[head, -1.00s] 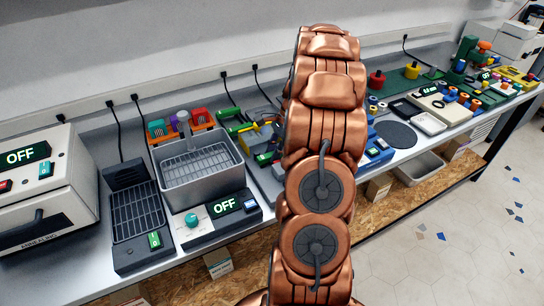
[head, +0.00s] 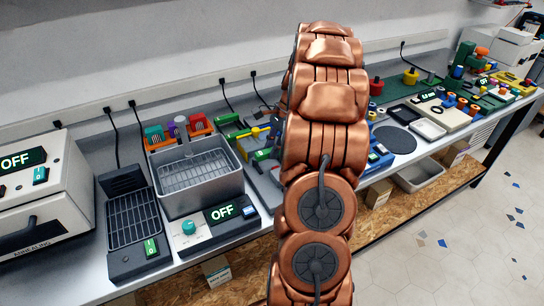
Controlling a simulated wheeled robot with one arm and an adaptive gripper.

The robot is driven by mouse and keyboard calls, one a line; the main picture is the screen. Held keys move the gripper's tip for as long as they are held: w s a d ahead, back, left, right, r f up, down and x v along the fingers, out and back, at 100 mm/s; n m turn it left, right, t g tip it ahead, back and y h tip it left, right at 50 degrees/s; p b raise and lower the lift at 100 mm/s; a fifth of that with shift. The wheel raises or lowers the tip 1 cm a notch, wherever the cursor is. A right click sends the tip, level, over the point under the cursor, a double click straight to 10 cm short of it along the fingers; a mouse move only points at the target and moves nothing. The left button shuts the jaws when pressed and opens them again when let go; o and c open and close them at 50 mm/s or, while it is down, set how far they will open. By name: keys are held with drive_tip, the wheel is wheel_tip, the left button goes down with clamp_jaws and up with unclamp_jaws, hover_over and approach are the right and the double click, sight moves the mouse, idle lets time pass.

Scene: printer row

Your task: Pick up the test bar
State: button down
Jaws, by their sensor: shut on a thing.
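My copper-coloured arm rises through the middle of the head view and covers part of the bench. My gripper is hidden behind it, so its fingers and anything between them do not show. I cannot make out a test bar for certain. A small yellow piece (head: 254,132) with a rounded end shows just left of my arm, near green and blue parts; it is too small to tell what it is or whether it is held.
Left on the bench (head: 82,268) stand a white oven (head: 40,205), a black grated unit (head: 133,218) and a grey basin (head: 200,180) with a display reading OFF. Right of my arm are a round dark plate (head: 394,138), trays and a green mat. Open floor lies at right.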

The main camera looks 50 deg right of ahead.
drive_tip(key=s+a+r+b, duration=0.1)
drive_tip(key=s+a+b, duration=0.3)
drive_tip(key=s, duration=1.1)
drive_tip(key=shift+a+r, duration=0.15)
drive_tip(key=shift+a, duration=0.5)
